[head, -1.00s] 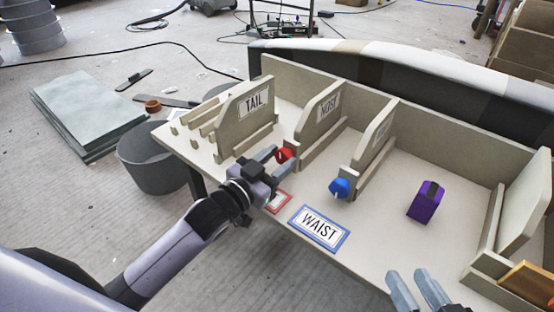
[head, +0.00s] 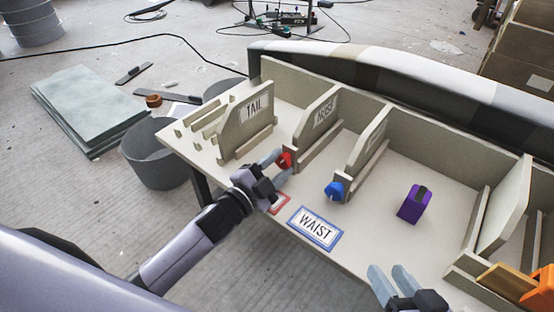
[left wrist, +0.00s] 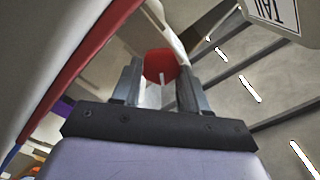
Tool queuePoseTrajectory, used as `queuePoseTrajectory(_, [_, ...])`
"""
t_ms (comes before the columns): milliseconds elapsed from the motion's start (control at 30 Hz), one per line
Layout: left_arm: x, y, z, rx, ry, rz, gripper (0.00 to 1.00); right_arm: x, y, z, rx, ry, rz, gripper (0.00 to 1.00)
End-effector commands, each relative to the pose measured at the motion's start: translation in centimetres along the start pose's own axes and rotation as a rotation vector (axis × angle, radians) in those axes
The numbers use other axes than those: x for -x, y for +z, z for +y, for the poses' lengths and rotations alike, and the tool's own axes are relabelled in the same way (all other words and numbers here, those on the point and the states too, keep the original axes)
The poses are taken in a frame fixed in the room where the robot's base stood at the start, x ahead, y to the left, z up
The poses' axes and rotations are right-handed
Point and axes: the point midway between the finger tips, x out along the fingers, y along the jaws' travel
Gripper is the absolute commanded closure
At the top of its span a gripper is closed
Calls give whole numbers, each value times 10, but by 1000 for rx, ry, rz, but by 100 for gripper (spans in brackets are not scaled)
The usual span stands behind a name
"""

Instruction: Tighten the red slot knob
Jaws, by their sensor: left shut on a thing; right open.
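The red slot knob (head: 285,159) sits on the front end of the slot divider with the NOSE-like label. My left gripper (head: 277,163) is at the knob, with its fingers on either side of it. In the left wrist view the red knob (left wrist: 160,66) shows between the two fingertips (left wrist: 158,75), with a pale line on its face. The left gripper is shut on it. My right gripper (head: 391,276) is open and empty near the table's front edge at the lower right.
A blue knob (head: 334,191) is on the divider to the right. A purple block (head: 414,204) lies on the bench farther right. A WAIST sign (head: 315,228) is at the front edge. The TAIL divider (head: 248,122) stands left of the red knob.

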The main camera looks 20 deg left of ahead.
Motion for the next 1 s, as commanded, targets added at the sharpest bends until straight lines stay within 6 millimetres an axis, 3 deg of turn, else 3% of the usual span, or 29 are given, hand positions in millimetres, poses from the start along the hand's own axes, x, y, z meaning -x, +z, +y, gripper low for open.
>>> queuePoseTrajectory(500, [0,0,3,-464,1,1,87,6,-1,5,35,35,-11,57])
queuePoseTrajectory(1000, [0,1,4,-683,1,1,87,6,0,6,34,36,-13,57])
